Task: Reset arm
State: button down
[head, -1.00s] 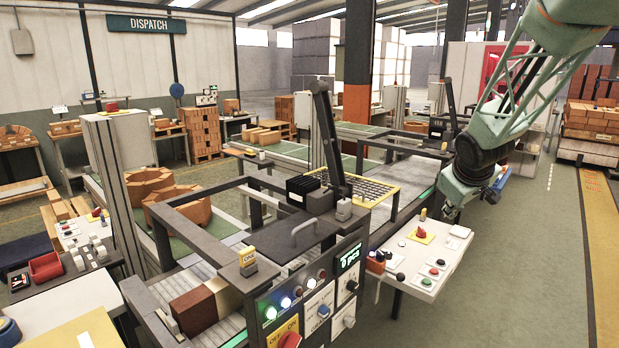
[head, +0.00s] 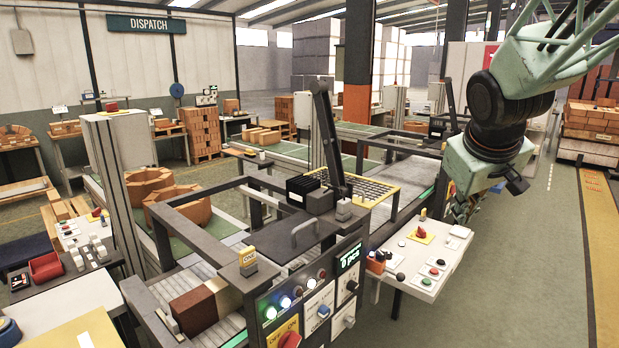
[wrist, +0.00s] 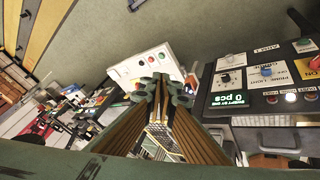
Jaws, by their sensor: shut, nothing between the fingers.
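My gripper (head: 461,211) hangs at the right of the head view, just right of the small white control table (head: 428,262). It is bent downward at the end of my pale green arm. In the wrist view my gripper (wrist: 161,82) has its fingers together, with nothing held between them. Its fingertips point toward the white button panel (wrist: 143,72). In the head view the fingertips are small and partly dark, and I see no contact with the table.
A machine with a control panel (head: 309,300) and a dark frame stands at front centre, with a brown brick (head: 195,312) on its rollers. A yellow grid (head: 364,190) lies behind it. The green floor (head: 530,280) to the right is clear.

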jog(key=s+a+m+y, duration=0.1)
jog(key=s+a, duration=0.3)
jog(key=s, duration=0.8)
jog(key=s+a+g, duration=0.1)
jog(key=s+a, duration=0.4)
jog(key=s, duration=0.8)
jog(key=s+a+m+g+y, duration=0.1)
jog(key=s+a, duration=0.3)
jog(key=s, duration=0.8)
jog(key=shift+s+a+m+y, duration=0.25)
jog(key=shift+a+m+y, duration=0.05)
jog(key=shift+a, duration=0.05)
jog(key=shift+w, duration=0.1)
